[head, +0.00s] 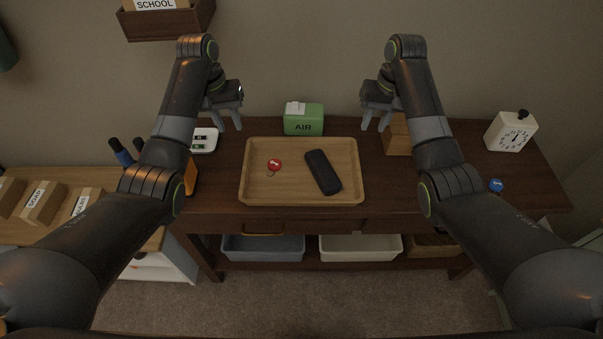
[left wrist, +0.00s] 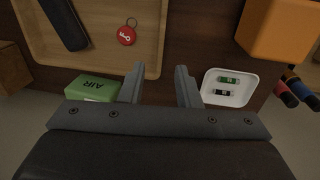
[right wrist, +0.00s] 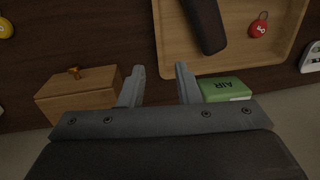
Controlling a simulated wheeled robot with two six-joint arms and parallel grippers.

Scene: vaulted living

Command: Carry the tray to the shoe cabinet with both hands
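The wooden tray (head: 302,199) lies flat on the dark wood table. It holds a red round key tag (head: 274,165) and a black oblong case (head: 322,171). My left gripper (head: 228,126) is open and empty, above the back of the table, left of the tray and apart from it. My right gripper (head: 375,126) is open and empty, above the back of the table, right of the tray and apart from it. The tray's edge also shows in the left wrist view (left wrist: 110,64) and the right wrist view (right wrist: 230,62). I cannot tell which furniture is the shoe cabinet.
A green AIR box (head: 303,121) stands behind the tray. A lower bench (head: 90,232) with labelled boxes stands at the left. Bins sit under the table.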

